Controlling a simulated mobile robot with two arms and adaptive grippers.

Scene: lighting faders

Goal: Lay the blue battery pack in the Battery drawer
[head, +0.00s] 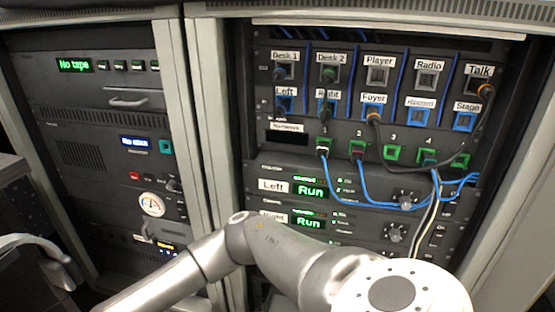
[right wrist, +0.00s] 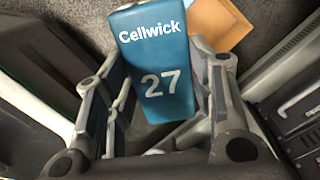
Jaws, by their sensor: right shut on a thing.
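The blue battery pack (right wrist: 158,62), marked "Cellwick 27", shows in the right wrist view. My right gripper (right wrist: 163,85) is shut on it, with a grey finger along each side. The pack's far end reaches beyond the fingers, over a dark grey speckled surface. The pack and the right gripper do not show in the head view, where a grey arm link of mine crosses the bottom. I cannot make out a drawer marked Battery in either view.
A patch rack (head: 390,180) with blue and black cables stands ahead. A second rack (head: 100,110) with a "No tape" display stands left, beyond a pale post. In the right wrist view, a tan flat thing (right wrist: 220,22) lies behind the pack and a dark panel (right wrist: 300,110) is at right.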

